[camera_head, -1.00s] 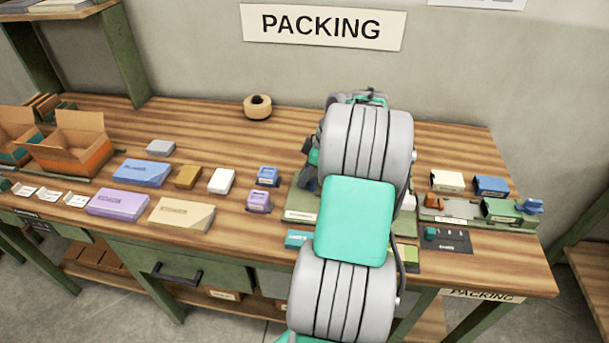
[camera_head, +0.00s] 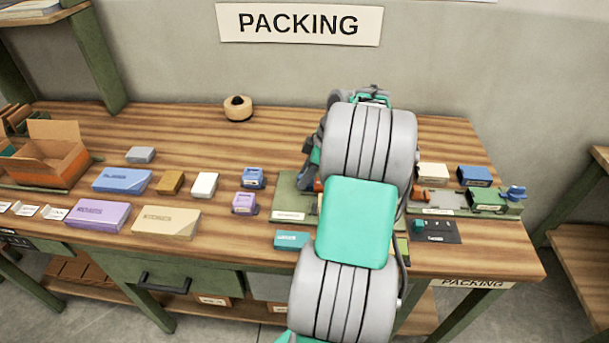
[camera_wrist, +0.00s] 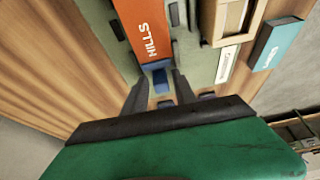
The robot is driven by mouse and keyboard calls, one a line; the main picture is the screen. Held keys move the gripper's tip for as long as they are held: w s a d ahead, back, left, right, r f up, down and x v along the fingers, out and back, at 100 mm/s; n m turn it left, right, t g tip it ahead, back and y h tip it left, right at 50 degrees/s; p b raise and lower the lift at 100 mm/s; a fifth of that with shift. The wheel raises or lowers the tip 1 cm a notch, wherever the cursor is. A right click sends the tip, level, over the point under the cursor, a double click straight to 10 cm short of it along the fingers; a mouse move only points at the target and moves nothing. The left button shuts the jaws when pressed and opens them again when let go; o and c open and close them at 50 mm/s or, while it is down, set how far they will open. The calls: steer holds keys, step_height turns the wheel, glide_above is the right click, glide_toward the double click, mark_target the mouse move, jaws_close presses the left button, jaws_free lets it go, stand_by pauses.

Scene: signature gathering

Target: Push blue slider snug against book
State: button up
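An orange book marked "HILLS" (camera_wrist: 147,30) stands at the top middle of the wrist view. The blue slider (camera_wrist: 160,77) shows just below its near end; I cannot tell whether they touch. My gripper (camera_wrist: 162,76) reaches toward the slider, its dark fingers standing apart with blue between and beyond their tips. Whether they touch the slider is unclear. In the head view my arm hides the slider and most of the book; a bit of orange (camera_head: 318,186) shows left of the arm. The green base (camera_head: 291,203) shows beside it.
In the wrist view a tan box (camera_wrist: 228,20) and a teal box (camera_wrist: 276,43) lie right of the book. In the head view a tape roll (camera_head: 238,108) stands behind, several small boxes lie left, and another green fixture (camera_head: 470,205) is at right.

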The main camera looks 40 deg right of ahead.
steer(key=shift+o, duration=0.8)
steer(key=shift+w+a, duration=0.1)
steer(key=shift+a, duration=0.05)
steer(key=p+v, duration=0.1)
steer(key=v, duration=0.6)
steer(key=shift+r, duration=0.35)
